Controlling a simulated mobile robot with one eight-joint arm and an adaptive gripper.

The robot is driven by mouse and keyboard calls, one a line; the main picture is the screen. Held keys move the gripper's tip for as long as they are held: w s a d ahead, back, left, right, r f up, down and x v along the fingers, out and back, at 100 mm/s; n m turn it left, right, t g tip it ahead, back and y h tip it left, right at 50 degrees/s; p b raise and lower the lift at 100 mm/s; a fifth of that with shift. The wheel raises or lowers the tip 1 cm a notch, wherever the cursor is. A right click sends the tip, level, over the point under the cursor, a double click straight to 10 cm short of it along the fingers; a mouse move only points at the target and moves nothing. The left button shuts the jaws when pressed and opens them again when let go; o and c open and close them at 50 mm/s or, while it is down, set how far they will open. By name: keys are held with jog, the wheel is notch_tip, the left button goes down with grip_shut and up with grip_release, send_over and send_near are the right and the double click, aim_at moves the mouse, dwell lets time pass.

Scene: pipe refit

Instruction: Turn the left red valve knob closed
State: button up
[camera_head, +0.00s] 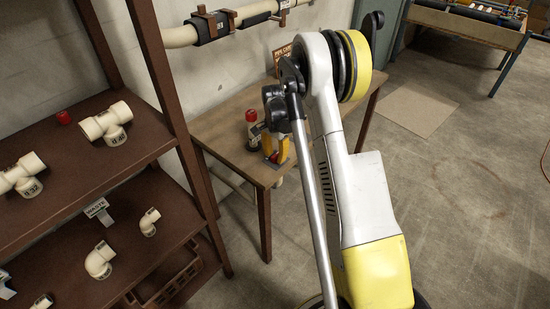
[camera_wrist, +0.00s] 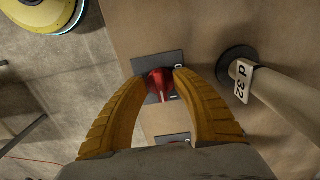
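In the wrist view, a red valve knob (camera_wrist: 160,84) sits on a dark square plate (camera_wrist: 172,60) on the brown tabletop. The two yellow fingers of my gripper (camera_wrist: 161,80) curve in on either side of it, tips right beside its edges. I cannot tell whether they press on it. A second dark plate (camera_wrist: 176,138) shows between the fingers, mostly hidden by my gripper. In the head view, my gripper (camera_head: 275,148) points down at the small wooden table (camera_head: 225,128); the knob under it is hidden there.
Close by stands an upright pipe with a black base and a "d 32" tag (camera_wrist: 243,84); a red-topped upright piece (camera_head: 252,117) is left of my gripper. A brown shelf (camera_head: 90,190) with white pipe fittings (camera_head: 106,122) stands at left. The floor (camera_head: 460,200) at right is clear.

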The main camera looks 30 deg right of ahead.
grip_shut()
jog(key=shift+n, duration=0.3)
jog(key=n, duration=0.3)
jog(key=shift+s+n, duration=0.1)
jog(key=shift+n, duration=0.3)
jog(key=n, duration=0.4)
jog(key=shift+d+n, duration=0.1)
jog(key=shift+n, duration=0.2)
jog(key=n, duration=0.4)
jog(key=shift+s+d, duration=0.1)
jog(key=shift+d+n, duration=0.1)
jog(key=shift+n, duration=2.3)
